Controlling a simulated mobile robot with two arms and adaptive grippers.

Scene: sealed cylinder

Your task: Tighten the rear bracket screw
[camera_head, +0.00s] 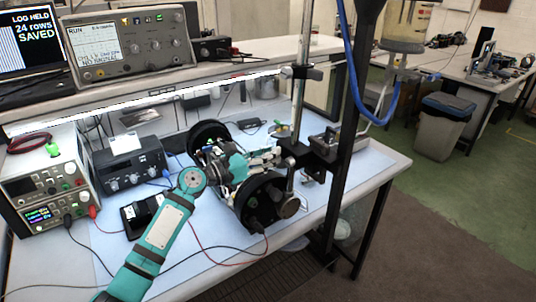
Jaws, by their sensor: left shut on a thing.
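A cylinder assembly with black round end caps lies on the blue mat (180,262). Its far end cap (209,133) and near end cap (262,200) show, while my left arm hides much of the middle. A metal upright with a clamp (291,163) stands at its right side. My left gripper (277,156) reaches across the assembly from the left, its fingers beside this upright. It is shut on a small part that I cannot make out. I cannot pick out the rear bracket screw. My right gripper is not in view.
A power supply (42,190), a grey instrument box (130,165) and a black meter (139,214) stand at the left. Red and black leads cross the mat. A black post (352,120) with a blue hose rises at the right. The mat's front is mostly clear.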

